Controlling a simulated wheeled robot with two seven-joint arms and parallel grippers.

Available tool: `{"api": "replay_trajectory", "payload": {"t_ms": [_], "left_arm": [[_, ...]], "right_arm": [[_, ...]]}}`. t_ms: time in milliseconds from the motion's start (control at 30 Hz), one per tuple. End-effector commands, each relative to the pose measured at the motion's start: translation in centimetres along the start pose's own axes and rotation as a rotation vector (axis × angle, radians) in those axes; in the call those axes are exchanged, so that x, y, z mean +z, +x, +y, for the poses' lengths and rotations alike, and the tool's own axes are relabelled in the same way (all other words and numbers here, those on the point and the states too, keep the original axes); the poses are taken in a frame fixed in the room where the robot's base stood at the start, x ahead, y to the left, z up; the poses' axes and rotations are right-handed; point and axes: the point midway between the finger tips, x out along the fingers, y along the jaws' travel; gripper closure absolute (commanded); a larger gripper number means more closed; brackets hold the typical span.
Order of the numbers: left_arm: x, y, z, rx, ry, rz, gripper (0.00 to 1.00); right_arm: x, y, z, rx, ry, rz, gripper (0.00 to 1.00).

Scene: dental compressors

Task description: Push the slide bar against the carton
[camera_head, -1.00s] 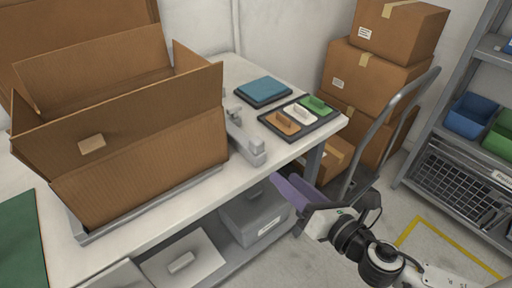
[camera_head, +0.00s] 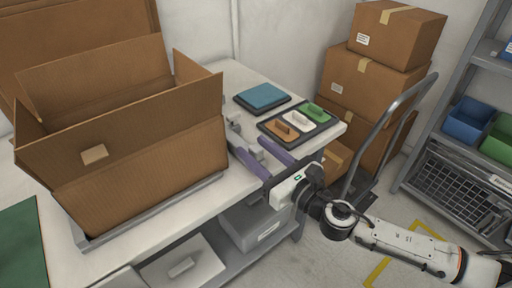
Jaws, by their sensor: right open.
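The open brown carton (camera_head: 140,165) stands on the left of the workbench, in a low grey metal frame (camera_head: 150,212), with its flaps up. The grey slide bar (camera_head: 233,128) lies on the bench just right of the carton, with a gap between them. My right gripper (camera_head: 250,145) is open, reaching in from the lower right over the bench edge. Its two purple fingers point at the slide bar, one on either side of the bar's near end. The fingers hide part of the bar, and I cannot tell whether they touch it. My left gripper is not in view.
A dark tray with orange, white and green blocks (camera_head: 297,120) and a teal pad (camera_head: 262,96) lie at the back right of the bench. Stacked cartons (camera_head: 375,75) stand on a hand truck beyond. A green mat (camera_head: 22,245) lies at the front left.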

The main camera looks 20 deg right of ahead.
Motion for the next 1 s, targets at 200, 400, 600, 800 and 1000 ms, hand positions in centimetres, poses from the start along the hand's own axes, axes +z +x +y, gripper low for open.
{"api": "replay_trajectory", "payload": {"t_ms": [200,400,600,800,1000], "left_arm": [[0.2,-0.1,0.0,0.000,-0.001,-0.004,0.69],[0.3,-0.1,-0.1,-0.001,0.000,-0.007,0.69],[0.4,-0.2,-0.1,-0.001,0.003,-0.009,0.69],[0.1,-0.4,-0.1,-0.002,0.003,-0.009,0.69],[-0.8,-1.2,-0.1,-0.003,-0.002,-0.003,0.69]], "right_arm": [[-0.1,0.4,0.0,0.001,0.001,0.001,0.59],[-0.1,0.4,0.0,0.000,0.001,0.001,0.73],[0.0,0.4,0.0,0.000,0.001,0.001,1.00],[0.1,0.4,0.5,0.001,0.002,0.001,1.00],[0.2,0.4,3.2,0.002,0.005,0.002,1.00]]}}
